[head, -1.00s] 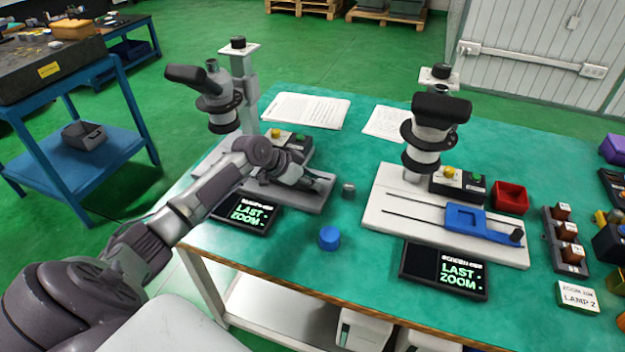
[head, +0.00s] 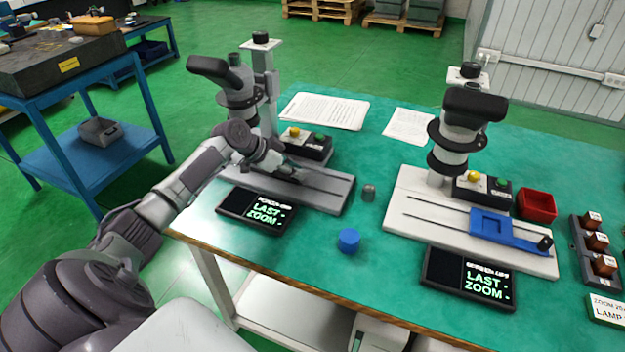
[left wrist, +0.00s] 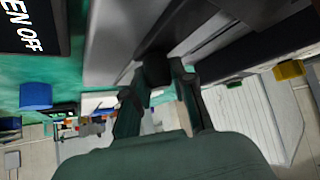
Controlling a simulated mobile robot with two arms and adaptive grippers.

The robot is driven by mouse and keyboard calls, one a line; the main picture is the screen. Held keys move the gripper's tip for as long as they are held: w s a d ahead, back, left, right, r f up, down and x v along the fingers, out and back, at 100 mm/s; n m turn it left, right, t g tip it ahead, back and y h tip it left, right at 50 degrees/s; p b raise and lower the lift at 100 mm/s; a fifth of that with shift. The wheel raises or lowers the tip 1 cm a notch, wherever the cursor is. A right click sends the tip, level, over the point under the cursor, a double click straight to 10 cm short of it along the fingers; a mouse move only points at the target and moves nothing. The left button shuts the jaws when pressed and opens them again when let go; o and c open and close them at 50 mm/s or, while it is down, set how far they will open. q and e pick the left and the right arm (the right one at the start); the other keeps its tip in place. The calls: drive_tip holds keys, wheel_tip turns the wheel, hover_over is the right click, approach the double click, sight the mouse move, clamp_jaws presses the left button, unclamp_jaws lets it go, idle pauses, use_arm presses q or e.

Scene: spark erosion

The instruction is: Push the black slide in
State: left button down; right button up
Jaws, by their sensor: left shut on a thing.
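The left microscope (head: 238,95) stands at the back left of the table, with a grey stage base (head: 325,188) that has a rail along it. My left gripper (head: 292,174) is low over this base, below the microscope head and right of it. In the left wrist view my left gripper (left wrist: 155,85) has its two fingers around a black knob (left wrist: 153,68), which looks like the handle of the black slide. The rest of the black slide is mostly hidden by my gripper and arm. My right gripper is not in view.
A screen reading LAST ZOOM (head: 257,211) lies before the base. A blue cap (head: 349,240) and a small grey cylinder (head: 368,192) stand to the right. The right microscope (head: 455,130) has a blue slide (head: 492,224) on its white base. A button box (head: 306,143) sits behind the left base.

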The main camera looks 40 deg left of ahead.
sight(281, 174)
use_arm(q)
drive_tip(key=a, duration=0.2)
drive_tip(key=s+a+b, duration=0.1)
drive_tip(key=a, duration=0.1)
drive_tip(key=shift+a, duration=0.15)
drive_tip(key=shift+a+r, duration=0.1)
drive_tip(key=shift+a, duration=0.05)
drive_tip(key=c, duration=0.9)
unclamp_jaws()
drive_tip(key=shift+s+a, duration=0.15)
drive_tip(key=shift+a, duration=0.05)
drive_tip(key=shift+c, duration=0.2)
drive_tip(key=shift+d, duration=0.1)
drive_tip(key=v, duration=1.2)
